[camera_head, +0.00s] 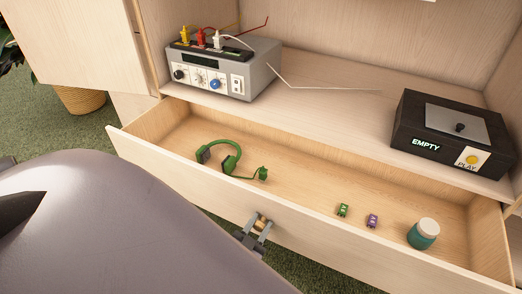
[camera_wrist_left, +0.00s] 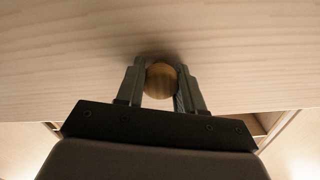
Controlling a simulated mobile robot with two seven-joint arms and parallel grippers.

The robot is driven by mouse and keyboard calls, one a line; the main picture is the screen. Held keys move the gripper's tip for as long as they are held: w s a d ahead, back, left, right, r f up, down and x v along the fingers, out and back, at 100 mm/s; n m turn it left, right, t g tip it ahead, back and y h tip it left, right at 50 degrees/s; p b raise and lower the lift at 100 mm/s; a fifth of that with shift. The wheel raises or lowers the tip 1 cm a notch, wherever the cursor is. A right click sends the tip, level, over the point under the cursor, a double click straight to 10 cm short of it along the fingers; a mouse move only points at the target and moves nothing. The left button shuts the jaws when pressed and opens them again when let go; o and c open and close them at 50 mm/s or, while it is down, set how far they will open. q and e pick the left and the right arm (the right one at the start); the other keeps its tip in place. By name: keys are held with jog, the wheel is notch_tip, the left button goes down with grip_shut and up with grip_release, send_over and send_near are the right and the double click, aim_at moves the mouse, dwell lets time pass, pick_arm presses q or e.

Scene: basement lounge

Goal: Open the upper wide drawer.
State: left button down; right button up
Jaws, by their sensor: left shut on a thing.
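The upper wide drawer (camera_head: 320,251) is pulled out of the light wood cabinet, and its inside shows. It holds green headphones (camera_head: 231,160), a small green piece (camera_head: 343,210), a small purple piece (camera_head: 372,220) and a teal jar with a pale lid (camera_head: 423,233). My left gripper (camera_head: 259,224) is at the drawer front, shut on its round wooden knob. In the left wrist view, the knob (camera_wrist_left: 161,79) sits between the two fingers of my left gripper (camera_wrist_left: 160,88). My right gripper is in neither view.
On the shelf above the drawer stand a grey device (camera_head: 222,70) with coloured plugs and cables, and a black box (camera_head: 452,132) marked EMPTY with a PLAY button. A cabinet door (camera_head: 75,40) and a potted plant's basket (camera_head: 82,99) are at the left. Green carpet covers the floor.

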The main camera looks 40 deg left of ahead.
pick_arm(q)
jog(key=c, duration=0.7)
grip_release()
jog(key=shift+s, duration=0.15)
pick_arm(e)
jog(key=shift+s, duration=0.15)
